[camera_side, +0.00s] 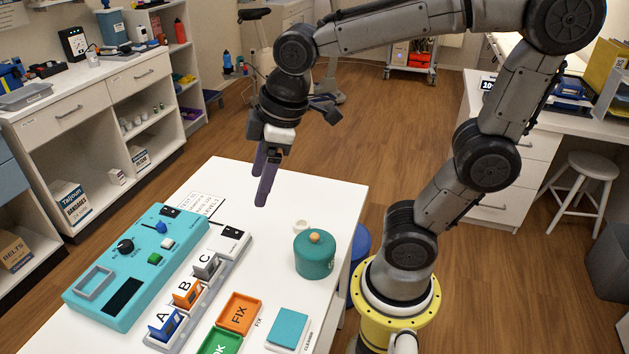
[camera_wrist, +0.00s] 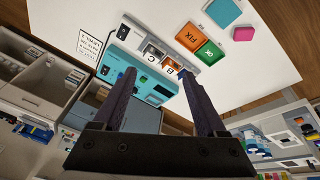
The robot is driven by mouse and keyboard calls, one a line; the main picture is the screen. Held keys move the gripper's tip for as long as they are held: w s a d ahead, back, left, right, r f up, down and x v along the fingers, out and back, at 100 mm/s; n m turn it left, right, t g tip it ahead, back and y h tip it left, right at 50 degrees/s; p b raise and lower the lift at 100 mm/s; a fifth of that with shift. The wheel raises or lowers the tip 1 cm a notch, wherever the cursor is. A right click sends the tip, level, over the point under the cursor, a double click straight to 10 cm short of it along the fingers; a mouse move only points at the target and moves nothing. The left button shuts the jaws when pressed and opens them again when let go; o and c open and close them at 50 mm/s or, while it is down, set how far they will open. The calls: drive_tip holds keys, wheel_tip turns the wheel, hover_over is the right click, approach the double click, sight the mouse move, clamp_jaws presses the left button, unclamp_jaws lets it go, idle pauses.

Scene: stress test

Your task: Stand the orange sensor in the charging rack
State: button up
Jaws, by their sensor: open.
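An orange sensor (camera_side: 186,293) stands in the middle slot, by the letter B, of a long pale rack (camera_side: 192,312). Its orange also shows by the B in the wrist view (camera_wrist: 172,64). A blue sensor (camera_side: 166,327) stands by A and a grey one (camera_side: 206,265) by C in the same rack. My gripper (camera_side: 264,180) hangs in the air above the table's far edge, beyond and above the rack, with fingers pointing down. In the wrist view, its two dark purple fingers (camera_wrist: 158,75) are apart, with nothing between them.
A teal box (camera_side: 140,262) with knob, buttons, screen and an empty square frame lies left of the rack. An orange FIX tray (camera_side: 239,298), green OK tray (camera_side: 222,341), teal pad (camera_side: 289,326) and teal lidded pot (camera_side: 314,259) stand right. The white table (camera_side: 290,195) has clear room at the back.

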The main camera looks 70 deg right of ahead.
drive_tip(key=s+d+m+t, duration=0.1)
drive_tip(key=s+d+m, duration=0.1)
drive_tip(key=s+m, duration=0.4)
drive_tip(key=s+f, duration=0.1)
drive_tip(key=s, duration=0.1)
drive_tip(key=shift+s+d+t, duration=0.3)
drive_tip(key=shift+t, duration=0.1)
